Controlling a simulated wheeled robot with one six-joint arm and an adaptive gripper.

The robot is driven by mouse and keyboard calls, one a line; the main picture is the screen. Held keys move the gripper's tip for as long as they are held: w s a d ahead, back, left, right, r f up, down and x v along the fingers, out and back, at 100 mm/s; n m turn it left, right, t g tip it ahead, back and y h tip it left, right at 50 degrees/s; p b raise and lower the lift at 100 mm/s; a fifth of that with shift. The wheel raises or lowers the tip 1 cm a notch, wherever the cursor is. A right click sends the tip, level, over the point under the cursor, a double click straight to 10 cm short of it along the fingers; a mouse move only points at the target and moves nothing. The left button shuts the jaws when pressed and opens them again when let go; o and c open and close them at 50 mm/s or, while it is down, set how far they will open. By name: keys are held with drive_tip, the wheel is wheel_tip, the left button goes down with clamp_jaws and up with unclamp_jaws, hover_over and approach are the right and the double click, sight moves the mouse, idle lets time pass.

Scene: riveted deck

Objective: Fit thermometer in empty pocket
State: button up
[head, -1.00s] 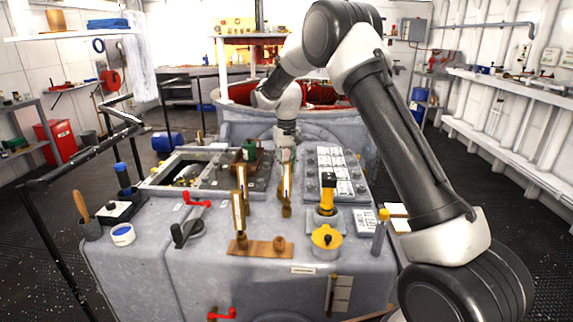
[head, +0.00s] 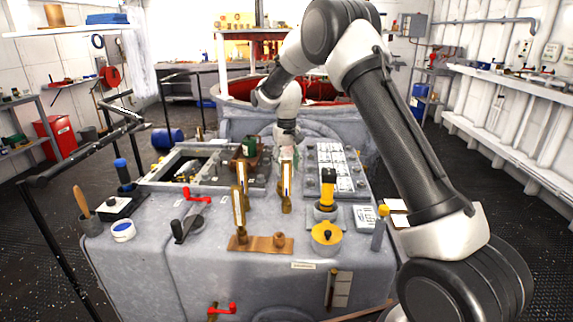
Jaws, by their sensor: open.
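A brass-cased thermometer (head: 286,186) with a pale face stands upright near the middle of the grey deck. My gripper (head: 287,152) points down at its upper end, seen small and partly hidden. The gripper is open; I cannot tell whether the thermometer is between its fingers. The thermometer's lower end shows in front of the gripper, apart from the strip in the picture. A copper-coloured strip (head: 260,243) lies closer to the camera. A similar brass thermometer (head: 239,208) stands upright at its left end. A short round brass pocket (head: 279,240) at its right end has nothing standing in it.
A yellow-topped fitting (head: 328,195) and a yellow round cap (head: 326,234) stand right of the strip. A red-handled crank (head: 190,222) is to its left. An open hatch (head: 185,168) and a panel of pale blocks (head: 338,170) lie farther back.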

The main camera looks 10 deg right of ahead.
wheel_tip(320, 180, up, 12)
idle(0.5)
